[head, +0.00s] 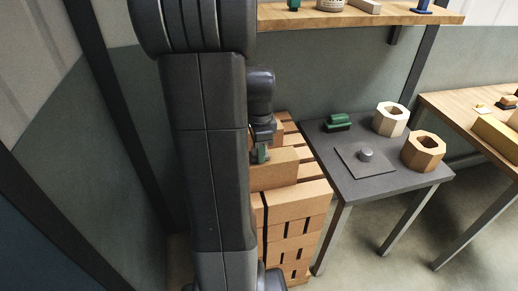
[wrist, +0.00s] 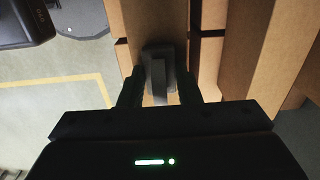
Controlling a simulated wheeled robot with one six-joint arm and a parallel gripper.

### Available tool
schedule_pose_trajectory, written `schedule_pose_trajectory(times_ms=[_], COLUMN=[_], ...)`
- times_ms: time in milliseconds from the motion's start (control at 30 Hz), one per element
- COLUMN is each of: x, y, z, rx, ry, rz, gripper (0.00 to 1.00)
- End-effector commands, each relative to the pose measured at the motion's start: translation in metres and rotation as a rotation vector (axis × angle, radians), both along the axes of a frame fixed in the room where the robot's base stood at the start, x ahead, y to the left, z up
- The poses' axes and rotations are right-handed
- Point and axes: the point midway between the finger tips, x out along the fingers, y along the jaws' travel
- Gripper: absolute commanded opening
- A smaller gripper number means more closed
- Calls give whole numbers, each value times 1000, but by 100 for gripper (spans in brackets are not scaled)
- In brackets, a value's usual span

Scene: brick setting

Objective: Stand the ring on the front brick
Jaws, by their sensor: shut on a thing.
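My gripper (head: 262,154) is at the near end of the brick pile, just above a raised tan brick (head: 283,168) at its front. In the wrist view my gripper (wrist: 160,92) is shut on a dark grey piece, the ring (wrist: 158,66), seen nearly edge-on so that no hole shows. The ring is upright between the two fingers, over a brown brick (wrist: 151,18). I cannot tell whether it touches the brick. In the head view the ring is too small and covered to make out.
A stack of bricks (head: 300,222) stands below. A wooden shelf (head: 300,18) hangs above.

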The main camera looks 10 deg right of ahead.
Motion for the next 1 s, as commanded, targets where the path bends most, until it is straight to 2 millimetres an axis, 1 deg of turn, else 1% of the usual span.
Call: schedule_pose_trajectory(times_ms=[67,100,167,200,433,567,667,900,1000], x=[0,0,0,0,0,0,1,1,1], y=[0,0,0,0,0,0,0,0,0], z=[-4,-3,-3,-3,-2,4,17,70,89], rx=[0,0,0,0,0,0,-1,-1,-1], ry=[1,0,1,1,1,-1,-4,-5,-4], rz=[0,0,0,0,0,0,0,0,0], gripper=[7,36,48,52,52,52,52,52,52])
